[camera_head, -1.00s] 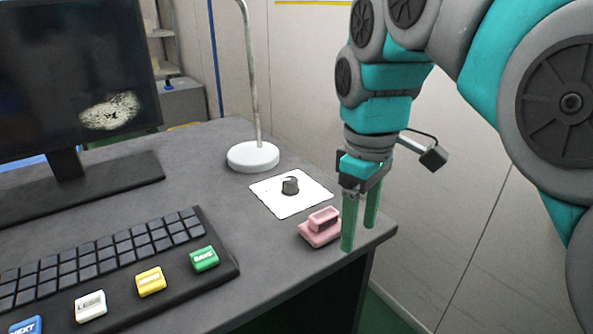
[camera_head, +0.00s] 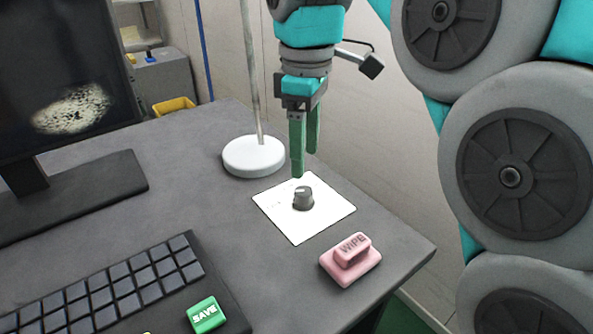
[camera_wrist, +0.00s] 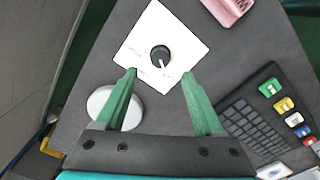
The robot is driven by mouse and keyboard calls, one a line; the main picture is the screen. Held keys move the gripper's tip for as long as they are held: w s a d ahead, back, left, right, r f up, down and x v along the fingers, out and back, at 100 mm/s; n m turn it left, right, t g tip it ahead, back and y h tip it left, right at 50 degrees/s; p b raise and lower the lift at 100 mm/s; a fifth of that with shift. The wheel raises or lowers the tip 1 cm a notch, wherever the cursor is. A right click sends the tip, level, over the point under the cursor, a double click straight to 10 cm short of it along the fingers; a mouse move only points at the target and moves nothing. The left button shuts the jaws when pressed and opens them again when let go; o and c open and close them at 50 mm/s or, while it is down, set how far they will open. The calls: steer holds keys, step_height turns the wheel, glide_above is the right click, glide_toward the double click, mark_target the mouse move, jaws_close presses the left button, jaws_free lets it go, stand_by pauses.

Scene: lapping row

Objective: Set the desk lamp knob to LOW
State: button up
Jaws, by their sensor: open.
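The lamp knob (camera_head: 303,198) is a small dark grey dial on a white square plate (camera_head: 325,220) on the desk. In the wrist view the knob (camera_wrist: 160,54) shows a white pointer line toward the plate's lower edge, where small marks are too blurred to read. The lamp's round white base (camera_head: 254,157) and thin pole stand behind and left of the plate. My gripper (camera_head: 305,165) is open and empty, with green fingers pointing down, just above and behind the knob. In the wrist view the knob lies beyond the fingertips (camera_wrist: 160,74), between their lines.
A pink WIPE block (camera_head: 351,260) sits near the desk's right edge, in front of the plate. A keyboard (camera_head: 120,290) with a green SAVE key (camera_head: 206,314) is at front left. A monitor (camera_head: 65,85) stands at back left. Bare desk lies between keyboard and plate.

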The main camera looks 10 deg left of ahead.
mark_target(305, 191)
step_height(305, 191, down, 2)
steer(key=shift+f+b, duration=0.25)
steer(key=shift+b, duration=0.35)
steer(key=shift+f, duration=2.65)
steer(key=shift+c, duration=0.3)
jaws_close()
